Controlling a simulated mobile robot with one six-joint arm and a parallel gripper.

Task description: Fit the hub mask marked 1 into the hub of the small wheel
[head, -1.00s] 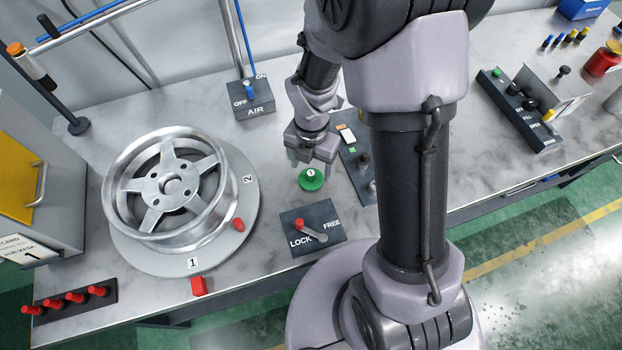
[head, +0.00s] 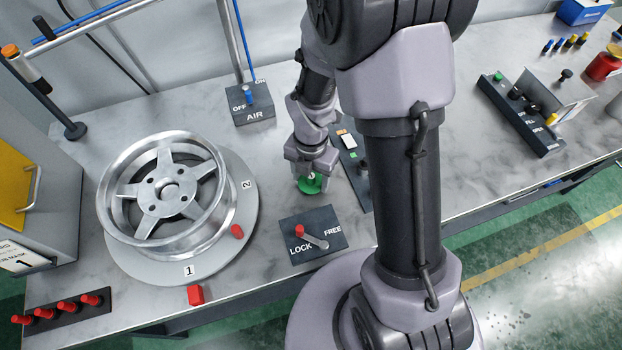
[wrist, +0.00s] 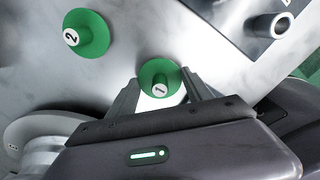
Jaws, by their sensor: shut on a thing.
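The hub mask marked 1 (wrist: 159,76) is a green disc with a white-topped knob, between my gripper's fingers in the wrist view. It also shows as a green disc (head: 311,186) low at the bench top in the head view. My gripper (head: 311,177) is shut on its knob; the fingers (wrist: 162,92) show on both sides. I cannot tell whether the disc still touches the bench. A silver five-spoke wheel (head: 145,190) lies on a grey round plate (head: 248,205) at the left, its central hub open. I see only this wheel in the head view.
A second green mask marked 2 (wrist: 88,33) lies beside mine. A LOCK/FREE lever box (head: 314,248) stands between my gripper and the bench's front edge. An AIR switch box (head: 254,115) stands behind. Red pegs (head: 65,306) are front left. The bench between plate and gripper is clear.

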